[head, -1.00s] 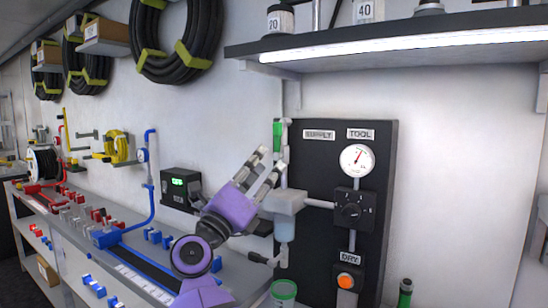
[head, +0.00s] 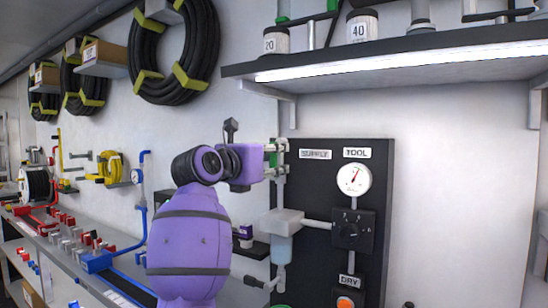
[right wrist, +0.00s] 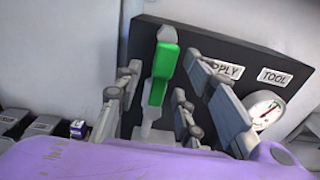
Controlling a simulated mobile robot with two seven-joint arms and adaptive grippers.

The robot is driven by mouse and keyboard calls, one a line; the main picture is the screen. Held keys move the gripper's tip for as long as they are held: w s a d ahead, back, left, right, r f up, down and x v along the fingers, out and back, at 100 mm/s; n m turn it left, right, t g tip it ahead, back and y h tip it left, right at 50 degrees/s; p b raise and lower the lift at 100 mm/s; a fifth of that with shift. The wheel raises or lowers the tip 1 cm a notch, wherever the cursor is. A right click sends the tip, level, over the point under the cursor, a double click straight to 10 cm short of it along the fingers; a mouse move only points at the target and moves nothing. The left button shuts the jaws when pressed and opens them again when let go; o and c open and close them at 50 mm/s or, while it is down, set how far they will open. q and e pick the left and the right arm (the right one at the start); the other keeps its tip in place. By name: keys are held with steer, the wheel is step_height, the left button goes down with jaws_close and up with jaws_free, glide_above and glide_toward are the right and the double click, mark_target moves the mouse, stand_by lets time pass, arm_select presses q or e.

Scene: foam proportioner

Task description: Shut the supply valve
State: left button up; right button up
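In the head view only bits of the green lever (head: 274,160) show behind the fingers. My right gripper (head: 279,158) points at it from the left. In the right wrist view my right gripper (right wrist: 160,95) is open, with finger pairs on both sides of the lever and visible gaps to it. Whether any finger touches the lever further in is unclear. My left gripper is not in view.
A pressure gauge (head: 354,179), a black dial box (head: 352,230) and a translucent filter bowl (head: 280,248) are on the panel beside and below the valve. A lit shelf (head: 400,55) juts out above. Hose reels (head: 172,50) hang at left.

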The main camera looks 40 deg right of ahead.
steer(key=shift+w+d, duration=0.2)
steer(key=shift+d, duration=0.25)
jaws_close()
